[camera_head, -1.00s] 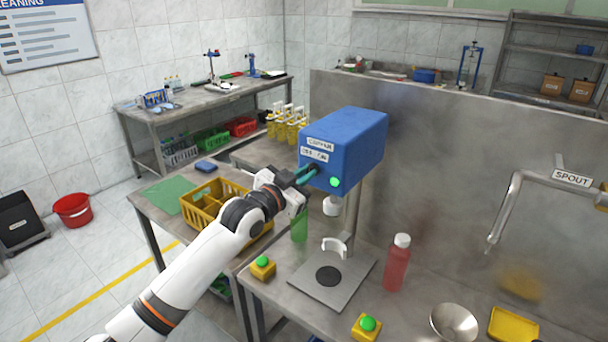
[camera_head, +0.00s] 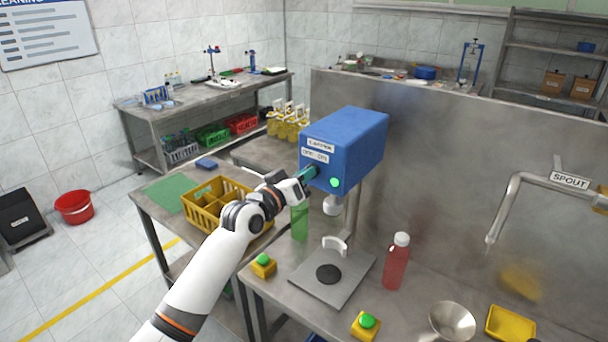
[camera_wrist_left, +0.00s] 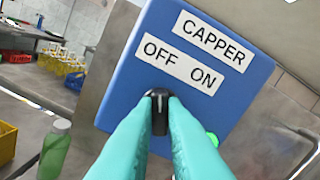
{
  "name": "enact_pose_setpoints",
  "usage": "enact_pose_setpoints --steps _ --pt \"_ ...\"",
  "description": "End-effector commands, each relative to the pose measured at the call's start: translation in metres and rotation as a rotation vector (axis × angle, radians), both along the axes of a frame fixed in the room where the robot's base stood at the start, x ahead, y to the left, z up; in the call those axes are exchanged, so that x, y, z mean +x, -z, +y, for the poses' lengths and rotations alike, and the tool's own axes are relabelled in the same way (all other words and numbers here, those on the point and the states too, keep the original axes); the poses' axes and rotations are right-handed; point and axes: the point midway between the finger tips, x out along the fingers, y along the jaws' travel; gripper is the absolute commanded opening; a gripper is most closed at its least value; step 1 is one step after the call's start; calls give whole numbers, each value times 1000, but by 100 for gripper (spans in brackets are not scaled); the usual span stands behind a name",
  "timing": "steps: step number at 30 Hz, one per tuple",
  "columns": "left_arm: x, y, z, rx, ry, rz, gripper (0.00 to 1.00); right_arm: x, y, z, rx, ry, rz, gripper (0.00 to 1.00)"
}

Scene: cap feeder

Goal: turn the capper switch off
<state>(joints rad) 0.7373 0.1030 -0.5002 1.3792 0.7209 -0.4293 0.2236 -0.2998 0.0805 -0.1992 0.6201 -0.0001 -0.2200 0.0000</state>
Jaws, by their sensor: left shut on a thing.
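The capper (camera_head: 345,145) is a blue box on a post, with labels reading CAPPER, OFF and ON. Its switch is a small black knob (camera_wrist_left: 160,108) below the OFF/ON label. The knob's pale line points up in the left wrist view, toward the OFF word. My left gripper (camera_head: 313,173) is at the box's front face; its teal fingers, also in the left wrist view (camera_wrist_left: 160,118), are shut on the knob from both sides. A round green light (camera_head: 335,183) shows on the face's lower right. My right gripper is not in view.
Below the capper stand a plate with a white holder (camera_head: 335,245), a green bottle (camera_head: 299,222) and a red bottle (camera_head: 396,262). Two yellow boxes with green buttons (camera_head: 263,265) (camera_head: 367,324) sit near the table's front. A yellow crate (camera_head: 205,212) is behind my left arm.

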Motion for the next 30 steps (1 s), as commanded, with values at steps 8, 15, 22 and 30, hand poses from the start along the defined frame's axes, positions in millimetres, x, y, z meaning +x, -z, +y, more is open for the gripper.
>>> enact_pose_setpoints --steps 8,15,22,30 --pt "0 1 0 -43 1 35 0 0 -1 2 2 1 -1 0" --pt "0 1 0 -48 1 39 0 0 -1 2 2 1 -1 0" --pt "0 1 0 -48 1 39 22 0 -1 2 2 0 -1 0" --pt "0 1 0 -47 0 35 33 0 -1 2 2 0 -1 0"
